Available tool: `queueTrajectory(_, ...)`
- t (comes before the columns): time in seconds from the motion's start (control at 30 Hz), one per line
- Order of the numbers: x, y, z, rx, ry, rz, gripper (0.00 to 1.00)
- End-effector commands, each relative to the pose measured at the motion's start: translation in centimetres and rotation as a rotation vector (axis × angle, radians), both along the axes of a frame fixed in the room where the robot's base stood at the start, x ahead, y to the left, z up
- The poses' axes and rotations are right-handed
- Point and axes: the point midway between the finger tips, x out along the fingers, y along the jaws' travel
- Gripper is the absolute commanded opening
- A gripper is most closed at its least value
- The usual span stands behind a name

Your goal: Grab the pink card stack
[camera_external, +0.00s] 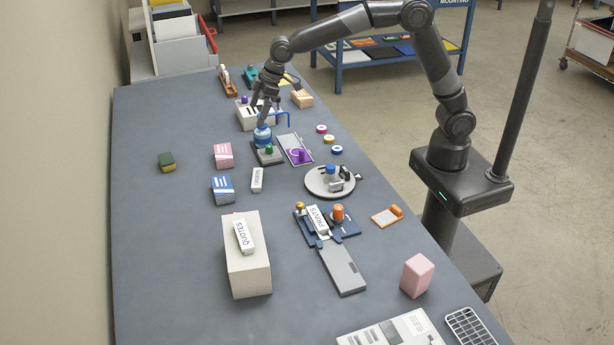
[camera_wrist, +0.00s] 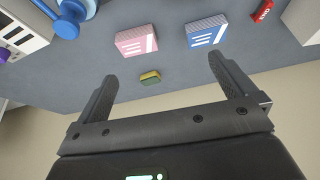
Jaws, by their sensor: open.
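The pink card stack (camera_external: 223,155), with white marks on its faces, sits on the grey table left of centre. It also shows in the wrist view (camera_wrist: 136,41), beyond my fingertips and a little left of the middle. My gripper (camera_external: 264,108) is up and to the right of the stack in the external view, over the area of the blue-topped item and the white box. In the wrist view my gripper (camera_wrist: 162,68) is open, with nothing between its fingers. It is apart from the stack.
A blue card stack (camera_external: 222,189) sits just in front of the pink one. A green and yellow sponge (camera_external: 167,161) lies to its left. A blue-topped item (camera_external: 263,136) and a white box (camera_external: 250,115) stand near my gripper. A plain pink block (camera_external: 417,275) stands front right.

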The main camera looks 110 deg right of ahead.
Motion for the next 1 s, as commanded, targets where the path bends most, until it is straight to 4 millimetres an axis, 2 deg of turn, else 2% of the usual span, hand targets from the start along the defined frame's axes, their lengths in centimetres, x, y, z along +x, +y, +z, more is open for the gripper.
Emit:
queueTrajectory(0.03, 1.4, -1.3, -1.7, 0.003, 0.008, -0.006, 1.0)
queueTrajectory(0.2, 4.9, -4.8, -6.0, 0.007, 0.012, -0.017, 1.0)
queueTrajectory(0.4, 6.9, -7.2, -9.4, 0.011, 0.016, -0.025, 1.0)
queueTrajectory(0.57, 7.6, -7.7, -10.8, 0.013, 0.017, -0.027, 1.0)
queueTrajectory(0.8, 9.0, -7.8, -14.1, 0.012, 0.017, -0.026, 1.0)
queueTrajectory(1.0, 9.6, -7.9, -15.4, 0.011, 0.015, -0.026, 1.0)
